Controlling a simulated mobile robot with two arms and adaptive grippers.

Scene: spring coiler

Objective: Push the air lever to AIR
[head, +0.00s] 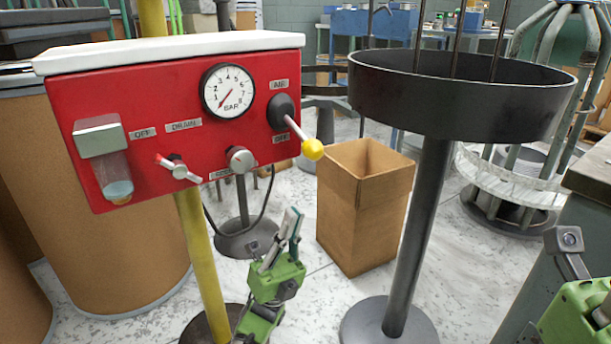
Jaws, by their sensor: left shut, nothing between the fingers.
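The red air panel (150,85) with a white top stands at the upper left on a yellow post. The air lever (296,128) is on its right side: a black round hub, a metal rod and a yellow knob. The rod points down and to the right, its knob near the height of the OFF label (281,138); the AIR label (279,84) is above the hub. My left gripper (283,234), green with grey fingers, is shut and empty, below the knob and apart from it. My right gripper (567,246) shows only partly at the right edge; its fingers are unclear.
A pressure gauge (228,91), a drain valve (178,168) and another knob (240,160) are on the panel. A black round tray on a post (455,95) stands right of the lever. A cardboard box (362,205) stands on the floor behind. Brown drums (110,200) stand at left.

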